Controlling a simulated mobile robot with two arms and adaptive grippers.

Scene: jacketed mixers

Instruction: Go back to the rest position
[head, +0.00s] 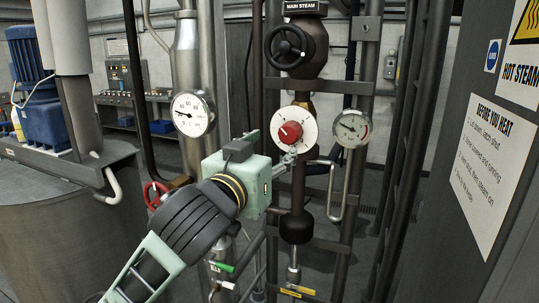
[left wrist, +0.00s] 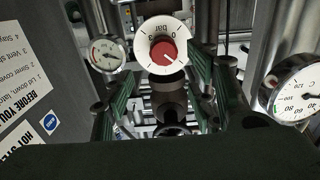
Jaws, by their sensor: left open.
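My left gripper (head: 285,157) comes in from the lower left of the head view, with its fingers close below a red knob (head: 290,133) on a white dial plate. In the left wrist view, which is upside down, the two dark green fingers of the left gripper (left wrist: 163,66) stand apart on either side of the red knob (left wrist: 164,51). The gripper is open and no object is held in it. Whether a finger touches the knob or its plate I cannot tell. My right gripper is in neither view.
A black handwheel (head: 289,47) sits above the knob under the main steam sign. Gauges flank it at left (head: 190,114) and right (head: 351,128). A red handwheel (head: 156,195), a green-handled valve (head: 222,266) and a yellow tag (head: 297,290) are lower. A grey panel with a notice (head: 487,165) stands right.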

